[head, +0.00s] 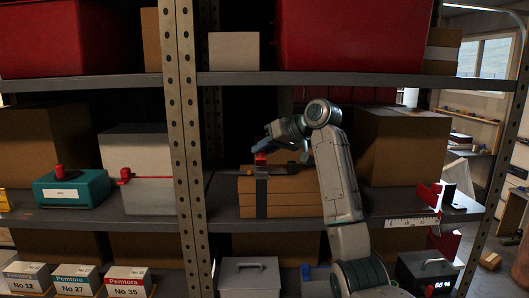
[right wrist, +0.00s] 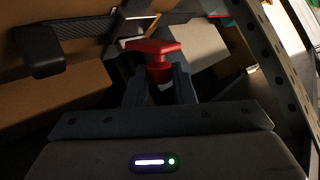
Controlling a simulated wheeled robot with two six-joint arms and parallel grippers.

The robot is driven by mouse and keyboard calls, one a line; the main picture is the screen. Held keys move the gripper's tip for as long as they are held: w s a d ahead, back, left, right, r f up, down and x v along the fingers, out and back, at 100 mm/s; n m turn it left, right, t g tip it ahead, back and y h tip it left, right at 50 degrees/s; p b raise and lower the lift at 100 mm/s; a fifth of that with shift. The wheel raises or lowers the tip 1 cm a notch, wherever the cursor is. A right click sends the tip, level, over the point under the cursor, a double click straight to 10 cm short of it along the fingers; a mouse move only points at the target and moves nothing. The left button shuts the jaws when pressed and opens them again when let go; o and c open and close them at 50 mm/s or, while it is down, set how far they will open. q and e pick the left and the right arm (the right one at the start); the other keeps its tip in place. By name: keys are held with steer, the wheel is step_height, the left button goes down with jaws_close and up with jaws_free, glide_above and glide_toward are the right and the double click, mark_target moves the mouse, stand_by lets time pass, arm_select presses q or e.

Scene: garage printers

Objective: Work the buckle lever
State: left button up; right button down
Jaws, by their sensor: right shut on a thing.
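A stack of brown boxes (head: 290,197) stands on the middle shelf with a dark strap (head: 261,198) around it. A red knob (head: 261,158), which seems to belong to the buckle lever, shows at the top of the strap. It also shows in the right wrist view (right wrist: 153,48), with a flat, wide head. My right gripper (head: 265,148) reaches in from the right over the stack and is shut on the red knob. In the right wrist view its fingers (right wrist: 158,80) stand on either side of the knob's stem. The buckle body is largely hidden. My left gripper is not in view.
A perforated post (head: 184,150) stands left of the stack. A large brown box (head: 402,148) is to the right. A teal box (head: 72,190) and a grey box (head: 150,195) share the shelf. A red bin (head: 350,38) is on the shelf above.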

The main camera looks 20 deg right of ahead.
steer(key=g, duration=0.1)
steer(key=w+m+g, duration=0.1)
steer(key=shift+w+d+r+g, duration=0.3)
steer(key=shift+w+g, duration=0.05)
steer(key=shift+g, duration=0.05)
steer(key=shift+w+d+f+m+g+y, duration=0.1)
steer(key=shift+w+d+m+g+y, duration=0.15)
steer(key=shift+w+m+g, duration=0.5)
steer(key=shift+g, duration=0.35)
steer(key=c, duration=1.2)
jaws_free()
steer(key=shift+s, duration=0.1)
steer(key=shift+a, duration=0.1)
